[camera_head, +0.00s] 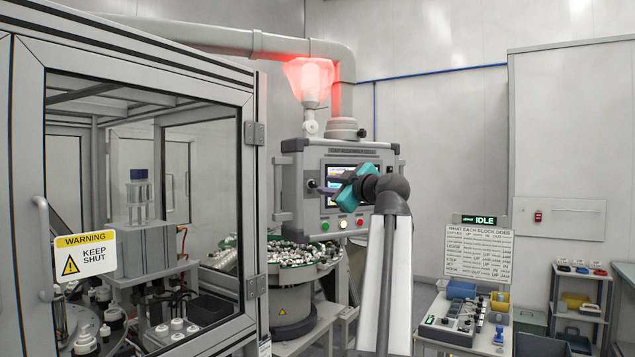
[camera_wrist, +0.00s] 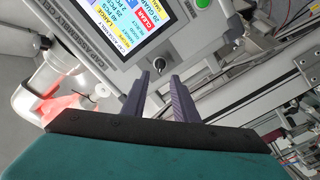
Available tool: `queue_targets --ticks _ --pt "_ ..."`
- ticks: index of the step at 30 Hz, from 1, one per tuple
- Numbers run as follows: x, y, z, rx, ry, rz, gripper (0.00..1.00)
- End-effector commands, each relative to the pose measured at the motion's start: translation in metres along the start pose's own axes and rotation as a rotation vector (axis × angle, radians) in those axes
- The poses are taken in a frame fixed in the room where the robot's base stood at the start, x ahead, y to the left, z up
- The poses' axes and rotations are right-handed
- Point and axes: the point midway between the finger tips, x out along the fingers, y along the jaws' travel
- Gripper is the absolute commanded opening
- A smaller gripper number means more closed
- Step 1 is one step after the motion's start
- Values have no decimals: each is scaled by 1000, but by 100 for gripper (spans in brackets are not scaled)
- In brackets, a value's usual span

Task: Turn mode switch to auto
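The control panel (camera_head: 295,165) carries a lit screen with a row of buttons below it. The mode switch, a black rotary knob on a pale round plate, is seen on the panel face beside the screen in the wrist view (camera_wrist: 161,65). In the head view, a dark knob left of the screen appears to be this switch (camera_head: 311,184). My gripper (camera_wrist: 161,76) has two purple fingers spread apart with nothing between them. Its tips point at the panel, the knob just beyond the gap; contact cannot be told. My gripper also shows in the head view (camera_head: 322,190).
A red-glowing lamp (camera_head: 311,80) stands above the panel. A parts bowl (camera_head: 293,290) sits below it. A glazed guard door (camera_head: 150,200) with a warning sign stands at left. A bench with a control box (camera_head: 450,325) is at lower right.

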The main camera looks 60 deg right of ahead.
Motion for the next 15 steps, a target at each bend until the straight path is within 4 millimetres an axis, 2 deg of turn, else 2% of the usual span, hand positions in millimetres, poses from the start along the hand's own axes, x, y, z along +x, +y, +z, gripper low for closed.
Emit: queue_targets --ticks 6,15 --pt "33 2 -2 2 1 -1 27" --pt "61 1 -1 0 0 0 27"
